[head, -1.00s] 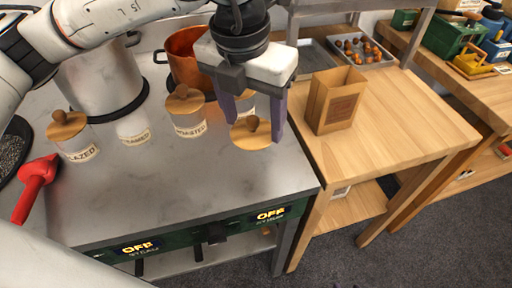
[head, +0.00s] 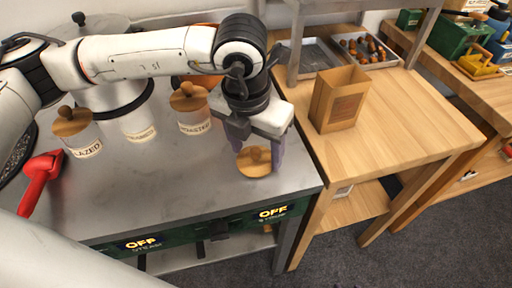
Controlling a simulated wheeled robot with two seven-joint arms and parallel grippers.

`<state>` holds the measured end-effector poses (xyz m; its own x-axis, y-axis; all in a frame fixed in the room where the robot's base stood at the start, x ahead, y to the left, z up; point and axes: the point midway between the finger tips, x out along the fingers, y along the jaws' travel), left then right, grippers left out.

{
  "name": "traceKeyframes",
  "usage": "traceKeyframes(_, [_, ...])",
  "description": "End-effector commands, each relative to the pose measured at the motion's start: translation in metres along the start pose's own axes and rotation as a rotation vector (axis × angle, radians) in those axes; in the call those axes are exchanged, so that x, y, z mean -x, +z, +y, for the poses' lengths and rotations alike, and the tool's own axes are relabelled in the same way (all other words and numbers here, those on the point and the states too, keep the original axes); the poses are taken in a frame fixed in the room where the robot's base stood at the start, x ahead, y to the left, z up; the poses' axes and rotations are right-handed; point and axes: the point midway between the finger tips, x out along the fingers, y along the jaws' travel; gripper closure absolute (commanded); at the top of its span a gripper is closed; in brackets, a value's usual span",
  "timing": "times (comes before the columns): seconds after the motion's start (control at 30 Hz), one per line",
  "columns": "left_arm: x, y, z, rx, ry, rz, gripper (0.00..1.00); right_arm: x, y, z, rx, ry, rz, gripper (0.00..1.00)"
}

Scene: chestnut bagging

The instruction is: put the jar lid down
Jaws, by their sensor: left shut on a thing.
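A round wooden jar lid (head: 254,162) with a knob is at the right front part of the grey metal counter (head: 170,190). My left gripper (head: 257,150) is around the lid, pointing down, shut on it. The lid is low over the counter; I cannot tell whether it touches. A lidded jar (head: 194,118) labelled "roasted" and a lidded jar (head: 82,143) labelled "glazed" stand to the left. An open jar (head: 138,127) without a lid stands between them. My right gripper does not show.
A wooden table (head: 390,130) to the right holds an open paper bag (head: 338,98) and a tray of chestnuts (head: 364,50). A red-handled tool (head: 40,178) lies at the counter's left. The counter's middle front is clear.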

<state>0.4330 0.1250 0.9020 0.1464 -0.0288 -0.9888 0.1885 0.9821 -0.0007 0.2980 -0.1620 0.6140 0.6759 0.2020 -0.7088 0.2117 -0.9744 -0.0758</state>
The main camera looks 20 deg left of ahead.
Motion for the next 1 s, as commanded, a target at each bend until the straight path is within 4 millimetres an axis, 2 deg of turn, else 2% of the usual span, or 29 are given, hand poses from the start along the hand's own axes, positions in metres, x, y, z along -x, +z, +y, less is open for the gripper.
traceKeyframes(0.03, [-0.002, 0.0, 0.0, -0.001, 0.0, 0.0, 0.35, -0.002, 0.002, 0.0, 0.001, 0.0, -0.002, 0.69])
traceKeyframes(0.13, [-0.001, 0.0, 0.0, -0.001, 0.0, 0.0, 0.19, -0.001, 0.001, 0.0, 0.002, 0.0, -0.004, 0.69])
traceKeyframes(0.4, [0.0, 0.0, 0.0, -0.001, 0.0, 0.0, 0.19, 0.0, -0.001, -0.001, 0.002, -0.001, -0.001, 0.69])
traceKeyframes(0.57, [0.008, 0.001, -0.001, -0.001, -0.001, -0.002, 0.19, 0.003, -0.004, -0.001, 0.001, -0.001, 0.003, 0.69])
traceKeyframes(1.0, [0.096, 0.001, -0.001, -0.003, -0.001, -0.003, 0.19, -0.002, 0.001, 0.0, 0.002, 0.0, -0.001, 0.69])
